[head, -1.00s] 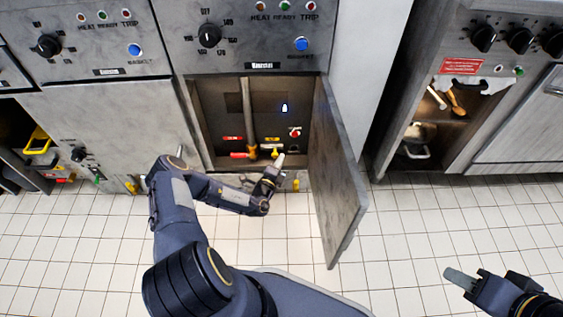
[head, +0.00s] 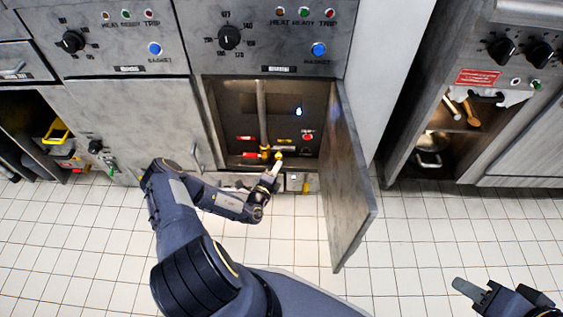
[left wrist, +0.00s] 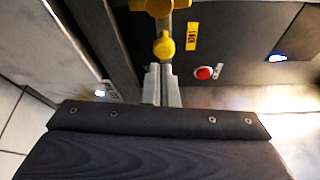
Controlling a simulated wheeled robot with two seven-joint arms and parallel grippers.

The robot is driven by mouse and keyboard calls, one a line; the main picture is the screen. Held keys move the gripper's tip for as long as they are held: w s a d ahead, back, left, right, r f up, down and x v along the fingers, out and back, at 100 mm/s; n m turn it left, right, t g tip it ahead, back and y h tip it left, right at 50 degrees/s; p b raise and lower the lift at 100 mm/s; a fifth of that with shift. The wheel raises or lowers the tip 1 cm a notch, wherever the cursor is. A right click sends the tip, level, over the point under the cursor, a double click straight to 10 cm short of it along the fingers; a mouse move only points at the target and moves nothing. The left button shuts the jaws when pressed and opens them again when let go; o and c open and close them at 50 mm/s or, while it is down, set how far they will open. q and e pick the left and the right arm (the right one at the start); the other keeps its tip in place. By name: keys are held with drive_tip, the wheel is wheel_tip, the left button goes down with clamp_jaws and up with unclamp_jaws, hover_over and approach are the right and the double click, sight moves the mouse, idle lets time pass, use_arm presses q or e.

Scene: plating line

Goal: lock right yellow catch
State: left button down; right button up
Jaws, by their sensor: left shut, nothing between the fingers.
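A small yellow catch (head: 278,154) sits low inside the open cabinet. It looks like the round yellow knob (left wrist: 165,46) in the left wrist view, beside a yellow label (left wrist: 192,36) with unclear lettering. My left gripper (head: 275,168) is shut and empty, its fingertips at the cabinet's lower front edge. In the left wrist view the fingertips (left wrist: 162,78) point at the knob from just below; I cannot tell whether they touch it. A larger yellow valve handle (head: 265,153) on a vertical pipe is just to the left. My right gripper (head: 464,287) is far off at lower right; its finger gap is unclear.
The cabinet door (head: 350,185) stands open on the right, near my left gripper. A red button (head: 307,137) is on the back panel, and it also shows in the left wrist view (left wrist: 204,72). The tiled floor in front is clear.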

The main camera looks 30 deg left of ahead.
use_arm(q)
drive_tip(key=s, duration=0.3)
drive_tip(key=s+p, duration=0.1)
drive_tip(key=shift+s+d+r, duration=0.15)
drive_tip(key=shift+s+d, duration=0.2)
drive_tip(key=shift+s, duration=0.05)
